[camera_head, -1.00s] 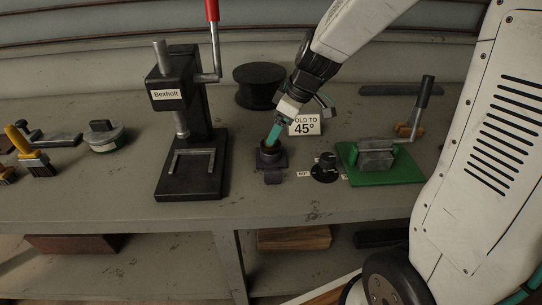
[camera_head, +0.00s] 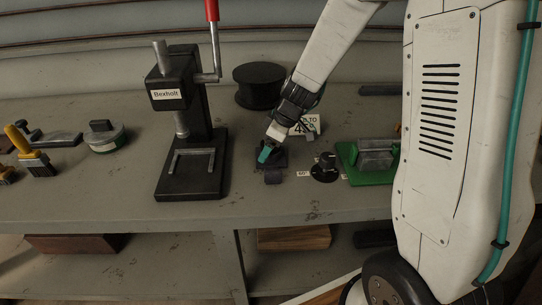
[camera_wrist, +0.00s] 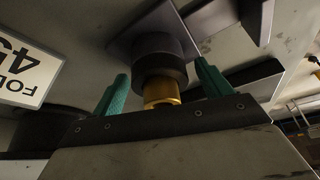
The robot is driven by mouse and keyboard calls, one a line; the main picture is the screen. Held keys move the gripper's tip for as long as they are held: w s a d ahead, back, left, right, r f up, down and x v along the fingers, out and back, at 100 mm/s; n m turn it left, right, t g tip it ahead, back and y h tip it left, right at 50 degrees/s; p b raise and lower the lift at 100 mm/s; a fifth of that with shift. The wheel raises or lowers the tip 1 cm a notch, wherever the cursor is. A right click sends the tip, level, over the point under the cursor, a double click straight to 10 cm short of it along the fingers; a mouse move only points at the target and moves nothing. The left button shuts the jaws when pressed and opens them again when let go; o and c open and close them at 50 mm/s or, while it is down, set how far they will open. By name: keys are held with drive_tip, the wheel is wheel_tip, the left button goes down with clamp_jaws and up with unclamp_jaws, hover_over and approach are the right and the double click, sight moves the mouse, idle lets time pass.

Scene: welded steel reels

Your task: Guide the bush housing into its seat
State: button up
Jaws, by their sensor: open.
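In the wrist view a brass-coloured cylinder (camera_wrist: 161,92), which looks to be the bush housing, is in line with a dark round collar (camera_wrist: 158,54) on a square dark plate (camera_wrist: 122,38), apparently the seat. The cylinder's far end meets the collar; how deep it sits I cannot tell. My gripper (camera_wrist: 161,68) is open, with one teal finger on either side and gaps between. In the head view my gripper (camera_head: 264,155) is low over the dark block (camera_head: 273,177) and hides the collar and cylinder.
The black Bexholt press (camera_head: 190,187) with its red-tipped lever stands left. A sign (camera_head: 313,123) and a black reel (camera_head: 260,76) are behind. A black knob (camera_head: 325,170) and green-based fixture (camera_head: 372,178) are close on the right. The front bench strip is clear.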

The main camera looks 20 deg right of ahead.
clamp_jaws()
drive_tip(key=shift+r, duration=0.1)
